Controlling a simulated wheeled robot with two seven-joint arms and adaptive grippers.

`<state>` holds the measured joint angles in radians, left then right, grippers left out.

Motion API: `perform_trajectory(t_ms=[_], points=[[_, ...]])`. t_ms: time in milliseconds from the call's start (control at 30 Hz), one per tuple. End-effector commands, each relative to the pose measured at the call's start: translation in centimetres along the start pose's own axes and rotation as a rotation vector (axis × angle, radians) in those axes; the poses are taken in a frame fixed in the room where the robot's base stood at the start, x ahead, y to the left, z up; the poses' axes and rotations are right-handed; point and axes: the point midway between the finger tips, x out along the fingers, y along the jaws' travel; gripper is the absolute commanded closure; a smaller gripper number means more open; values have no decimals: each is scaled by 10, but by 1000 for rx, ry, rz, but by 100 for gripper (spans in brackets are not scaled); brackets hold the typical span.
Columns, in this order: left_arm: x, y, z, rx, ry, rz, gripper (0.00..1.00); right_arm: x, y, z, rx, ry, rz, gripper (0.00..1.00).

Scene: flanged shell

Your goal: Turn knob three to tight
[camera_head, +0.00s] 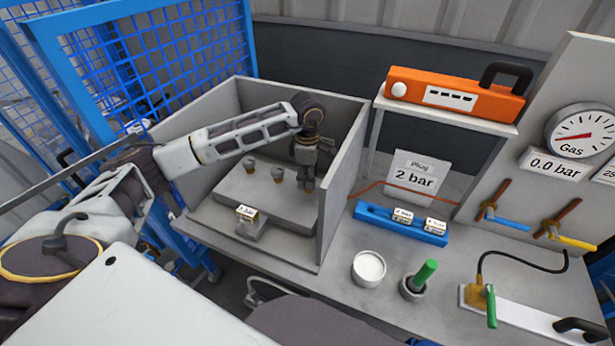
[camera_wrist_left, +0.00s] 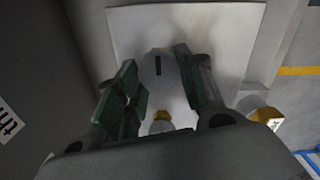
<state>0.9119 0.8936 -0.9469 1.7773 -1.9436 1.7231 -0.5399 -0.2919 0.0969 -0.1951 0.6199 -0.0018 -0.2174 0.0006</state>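A dark slot-like mark shows between the fingertips. My right gripper is not in view.
The enclosure's right wall (camera_head: 341,185) stands close beside my left gripper. A small label (camera_head: 247,214) sits at the block's front. To the right are a blue tray (camera_head: 375,213), a white cup (camera_head: 368,268), a green-handled tool (camera_head: 424,275) and an orange case (camera_head: 455,95).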

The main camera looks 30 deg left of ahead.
Motion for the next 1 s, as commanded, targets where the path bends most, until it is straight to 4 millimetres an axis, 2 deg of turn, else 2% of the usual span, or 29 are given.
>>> perform_trajectory(t_ms=[33, 167, 667, 867, 1000], points=[[-1, 1, 0, 0, -1, 2, 56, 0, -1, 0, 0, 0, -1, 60], [-1, 1, 0, -1, 0, 2, 41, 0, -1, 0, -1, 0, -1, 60], [-7, 0, 0, -1, -1, 1, 41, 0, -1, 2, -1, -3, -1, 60], [-26, 1, 0, -1, -1, 3, 41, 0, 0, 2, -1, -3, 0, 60], [-45, 1, 0, -2, -1, 3, 41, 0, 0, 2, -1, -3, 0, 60]])
